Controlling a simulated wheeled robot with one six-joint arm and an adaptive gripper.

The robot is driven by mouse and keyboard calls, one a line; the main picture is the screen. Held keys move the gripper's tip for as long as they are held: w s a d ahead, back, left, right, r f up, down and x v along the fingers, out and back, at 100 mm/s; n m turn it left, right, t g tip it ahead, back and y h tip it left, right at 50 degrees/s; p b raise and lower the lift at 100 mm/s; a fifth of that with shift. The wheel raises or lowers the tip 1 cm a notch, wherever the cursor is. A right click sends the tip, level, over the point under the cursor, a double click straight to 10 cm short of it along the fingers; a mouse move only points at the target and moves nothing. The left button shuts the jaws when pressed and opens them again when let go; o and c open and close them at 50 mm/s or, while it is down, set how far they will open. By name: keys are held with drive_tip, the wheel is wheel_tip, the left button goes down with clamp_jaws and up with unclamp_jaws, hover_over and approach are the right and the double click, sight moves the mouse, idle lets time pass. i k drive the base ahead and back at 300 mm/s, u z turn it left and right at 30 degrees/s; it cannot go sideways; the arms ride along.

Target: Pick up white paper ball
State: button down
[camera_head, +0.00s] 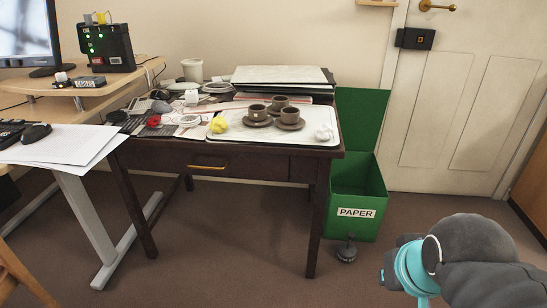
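A white paper ball (323,133) lies at the right end of a pale tray (312,110) on the dark wooden desk (240,157). It is right of the brown cups, apart from them. Part of my arm shows at the lower right, well in front of the desk and clear of the ball. My gripper's fingers are not visible.
Brown cups on saucers (280,103) and a yellow crumpled ball (219,125) share the tray. A red crumpled thing (153,121) lies left among small clutter. An open green bin labelled PAPER (358,226) stands right of the desk. Carpet in front is mostly clear.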

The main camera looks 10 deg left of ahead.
sight(324, 131)
drive_tip(key=z, duration=0.25)
drive_tip(key=i, duration=0.85)
drive_tip(key=z, duration=3.15)
drive_tip(key=k, duration=2.1)
drive_tip(key=u, duration=0.5)
